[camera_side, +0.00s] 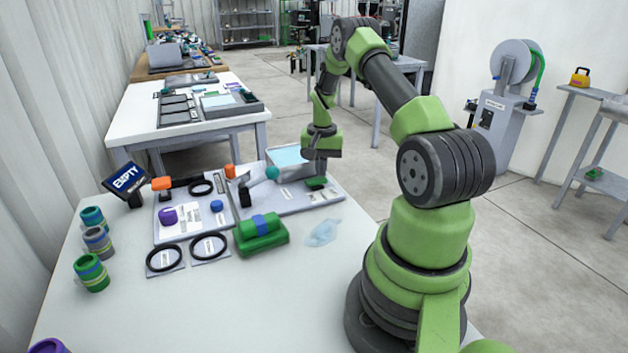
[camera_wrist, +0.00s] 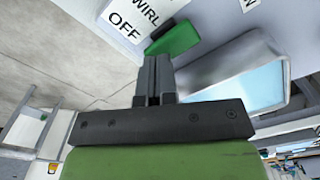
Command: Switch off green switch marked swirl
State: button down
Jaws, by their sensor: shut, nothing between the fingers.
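The green switch (camera_side: 316,183) sits on the right part of the grey panel (camera_side: 290,204). In the wrist view the green switch (camera_wrist: 175,38) lies just beyond the fingertips, beside a white label (camera_wrist: 130,20) that reads "WIRL" and "OFF", its left end cut off. My gripper (camera_side: 318,168) is just above and beside the switch in the side view. In the wrist view my gripper (camera_wrist: 153,60) has its two fingers together with nothing between them. I cannot tell whether the fingertips touch the switch. The switch's position is not clear.
A tray with a pale blue surface (camera_side: 288,155) stands behind the switch; it shows right of the fingers in the wrist view (camera_wrist: 245,85). A teal ball-topped lever (camera_side: 272,173) stands left. A green block with a blue band (camera_side: 262,230) and black rings (camera_side: 165,259) are nearer.

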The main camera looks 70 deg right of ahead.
jog(key=shift+r, duration=3)
jog(key=shift+w+a+r, duration=0.15)
jog(key=shift+r, duration=0.1)
jog(key=w+a+r+n+t, duration=0.3)
jog(key=a+r+n, duration=0.2)
jog(key=a+r, duration=1.2)
jog(key=s+a+r+n+t+y, duration=0.1)
jog(key=s+a+n+t, duration=0.1)
jog(key=s+a, duration=0.4)
jog(key=s+a+r+n+t+y, duration=0.1)
jog(key=s+a+r+n+t, duration=0.1)
jog(key=s+a+n, duration=0.2)
jog(key=s+a, duration=0.3)
jog(key=a, duration=0.3)
jog(key=shift+r, duration=0.25)
